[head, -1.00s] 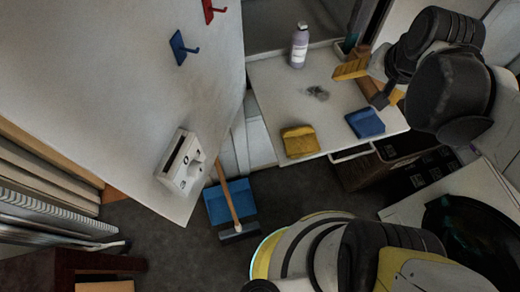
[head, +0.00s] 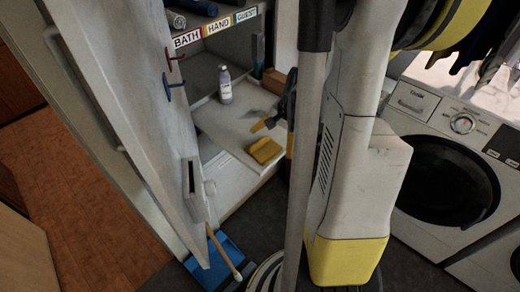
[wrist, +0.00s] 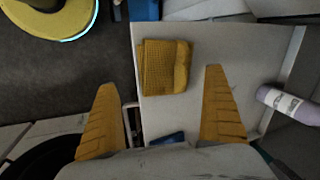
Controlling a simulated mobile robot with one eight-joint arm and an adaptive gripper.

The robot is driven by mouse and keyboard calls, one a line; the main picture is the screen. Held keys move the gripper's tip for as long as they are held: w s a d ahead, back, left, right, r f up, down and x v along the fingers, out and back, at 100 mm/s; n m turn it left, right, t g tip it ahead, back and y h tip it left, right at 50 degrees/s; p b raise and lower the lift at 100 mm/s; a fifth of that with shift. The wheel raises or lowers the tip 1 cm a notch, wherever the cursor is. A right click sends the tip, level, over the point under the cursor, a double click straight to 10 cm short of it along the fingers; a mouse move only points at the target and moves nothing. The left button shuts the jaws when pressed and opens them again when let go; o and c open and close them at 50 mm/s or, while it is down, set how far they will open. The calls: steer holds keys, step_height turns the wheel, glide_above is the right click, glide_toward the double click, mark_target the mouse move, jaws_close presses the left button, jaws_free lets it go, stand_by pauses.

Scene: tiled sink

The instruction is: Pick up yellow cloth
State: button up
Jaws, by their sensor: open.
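The folded yellow cloth (head: 265,150) lies on the white shelf (head: 217,121) near its front edge in the head view. In the wrist view the yellow cloth (wrist: 166,66) shows a waffle weave and lies ahead of and between my two yellow fingers. My gripper (wrist: 160,80) is open and empty, its fingertips wide apart on either side of the cloth. In the head view one yellow finger of my gripper (head: 264,123) shows just behind the cloth; the rest is largely hidden by my arm. I cannot tell the height above the shelf.
A lavender bottle (head: 225,86) stands at the shelf's back left. A blue item (wrist: 168,138) lies partly hidden between my fingers' bases. The open cabinet door (head: 130,130) bounds the left. A blue dustpan (head: 213,262) is on the floor; a washing machine (head: 440,170) stands right.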

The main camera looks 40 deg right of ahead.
mark_target(267, 149)
steer(key=b+x, duration=0.1)
steer(key=x, duration=0.1)
steer(key=b+x, duration=0.1)
steer(key=x, duration=0.2)
steer(key=shift+w+f+b, duration=0.15)
steer(key=shift+w+b, duration=0.15)
steer(key=shift+b, duration=0.05)
steer(key=shift+c, duration=0.3)
steer(key=c, duration=0.7)
steer(key=shift+o, duration=0.2)
